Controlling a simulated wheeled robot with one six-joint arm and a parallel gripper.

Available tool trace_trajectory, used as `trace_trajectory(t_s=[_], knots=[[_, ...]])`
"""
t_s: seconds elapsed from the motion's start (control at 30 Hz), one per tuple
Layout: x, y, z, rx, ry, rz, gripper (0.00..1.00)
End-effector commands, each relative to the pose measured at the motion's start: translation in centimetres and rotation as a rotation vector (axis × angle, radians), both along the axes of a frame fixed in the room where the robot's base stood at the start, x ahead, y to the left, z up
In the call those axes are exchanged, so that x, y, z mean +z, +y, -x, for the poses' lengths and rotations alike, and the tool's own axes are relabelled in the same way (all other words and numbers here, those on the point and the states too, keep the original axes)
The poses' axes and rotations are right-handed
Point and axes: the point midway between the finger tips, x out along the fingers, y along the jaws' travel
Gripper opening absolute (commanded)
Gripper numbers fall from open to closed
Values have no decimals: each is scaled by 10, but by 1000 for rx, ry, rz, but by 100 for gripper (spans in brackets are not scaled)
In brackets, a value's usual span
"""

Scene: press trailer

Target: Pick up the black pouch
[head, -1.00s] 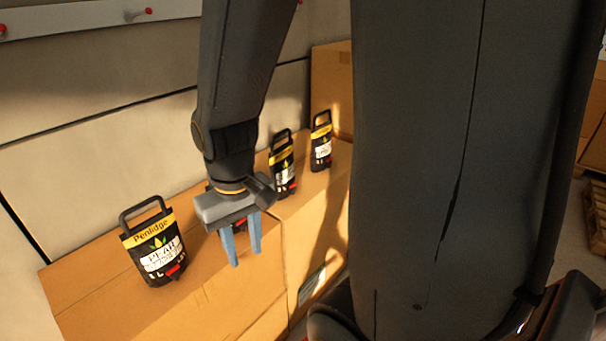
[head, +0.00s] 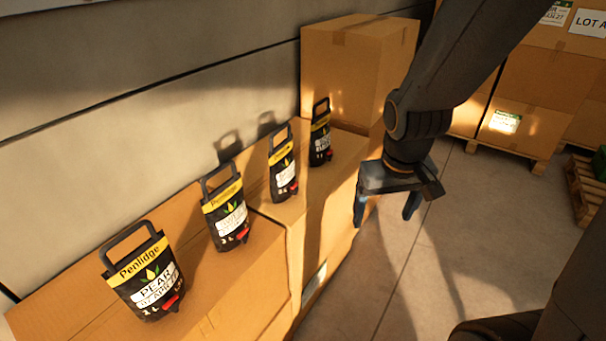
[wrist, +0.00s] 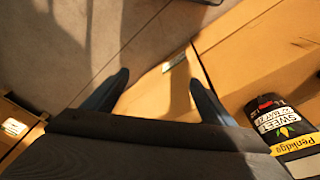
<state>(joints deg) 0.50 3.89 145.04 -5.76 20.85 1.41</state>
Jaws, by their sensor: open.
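Several black pouches with yellow bands and carry handles stand upright in a row on cardboard boxes in the head view. The nearest pouch (head: 147,280) reads PEAR. Behind it are a second pouch (head: 227,216), a third pouch (head: 283,168) and the farthest pouch (head: 320,138). My gripper (head: 385,218) is open and empty, pointing down to the right of the row, beyond the boxes' front edge and apart from every pouch. In the wrist view a pouch reading SWEET (wrist: 281,124) lies at the right edge, outside the open fingers (wrist: 157,80).
The boxes (head: 250,270) under the pouches stand along a pale wall (head: 130,100). A larger carton (head: 350,70) stands at the row's far end. Stacked cartons on a pallet (head: 520,125) stand at the back right. The floor (head: 430,270) beneath my gripper is clear.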

Motion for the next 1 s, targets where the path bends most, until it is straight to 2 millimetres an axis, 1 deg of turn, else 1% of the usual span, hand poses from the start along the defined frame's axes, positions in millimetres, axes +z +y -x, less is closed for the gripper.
trace_trajectory(t_s=[0.03, 0.07, 0.1, 0.17, 0.2, 0.27, 0.3, 0.37, 0.4, 0.47, 0.5, 0.6, 0.7, 0.8, 0.9, 1.0], knots=[[-11, -5, -26, 27, -65, 14, 87], [-15, -7, -44, 48, -113, 22, 92], [-20, -9, -68, 82, -183, 30, 99], [-24, -9, -105, 137, -293, 32, 100], [-27, -7, -129, 178, -365, 27, 100], [-28, 0, -160, 238, -470, 10, 100], [-29, 7, -180, 280, -540, -8, 100], [-29, 20, -205, 345, -639, -48, 100], [-28, 30, -219, 389, -703, -79, 100], [-27, 46, -236, 453, -795, -138, 100], [-25, 59, -244, 497, -855, -184, 100], [-21, 88, -255, 598, -986, -318, 100], [-15, 113, -252, 682, -1088, -460, 100], [-9, 128, -244, 740, -1160, -585, 100], [-4, 137, -235, 775, -1202, -678, 100], [1, 142, -230, 795, -1226, -730, 100]])
